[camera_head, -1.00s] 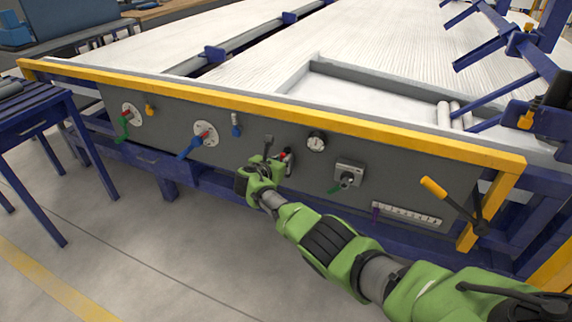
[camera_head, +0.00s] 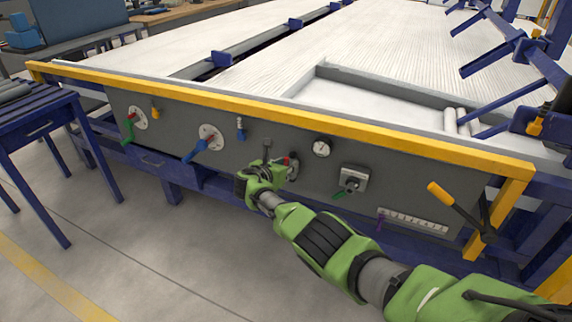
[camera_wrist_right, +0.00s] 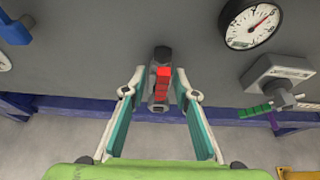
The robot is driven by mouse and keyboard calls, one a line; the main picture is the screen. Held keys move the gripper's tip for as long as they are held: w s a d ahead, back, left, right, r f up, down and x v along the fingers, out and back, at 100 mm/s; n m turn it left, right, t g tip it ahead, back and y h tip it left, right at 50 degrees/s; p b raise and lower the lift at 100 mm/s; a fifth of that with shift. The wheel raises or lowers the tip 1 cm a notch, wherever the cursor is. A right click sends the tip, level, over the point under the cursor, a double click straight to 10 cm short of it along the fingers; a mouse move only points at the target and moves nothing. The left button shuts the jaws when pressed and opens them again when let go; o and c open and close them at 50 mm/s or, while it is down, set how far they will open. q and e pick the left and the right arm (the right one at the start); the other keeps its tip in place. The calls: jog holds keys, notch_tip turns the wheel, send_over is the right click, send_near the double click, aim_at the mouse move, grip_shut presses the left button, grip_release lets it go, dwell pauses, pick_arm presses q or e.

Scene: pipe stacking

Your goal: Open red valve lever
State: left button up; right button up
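The red valve lever (camera_wrist_right: 162,85) is in the right wrist view, on the grey panel, between the two open fingers of my right gripper (camera_wrist_right: 161,108). It looks short and upright, with a dark body around it. In the head view only a small red bit of the lever (camera_head: 287,160) shows behind the gripper. My right gripper (camera_head: 267,166) is in front of the panel with its green arm coming from the lower right. The fingers stand on either side of the lever; contact cannot be told. My left gripper is not in view.
The panel (camera_head: 225,165) also bears a blue lever (camera_head: 196,151), a green lever (camera_head: 127,132), a gauge (camera_head: 322,148) and a grey switch box (camera_head: 353,178). A yellow rail (camera_head: 300,120) runs above. A yellow-handled lever (camera_head: 440,194) sticks out at the right.

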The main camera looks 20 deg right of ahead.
jog(key=shift+s+a+r, duration=0.1)
jog(key=shift+r, duration=0.05)
jog(key=v, duration=1.1)
jog(key=shift+s+a, duration=0.25)
dwell(0.3)
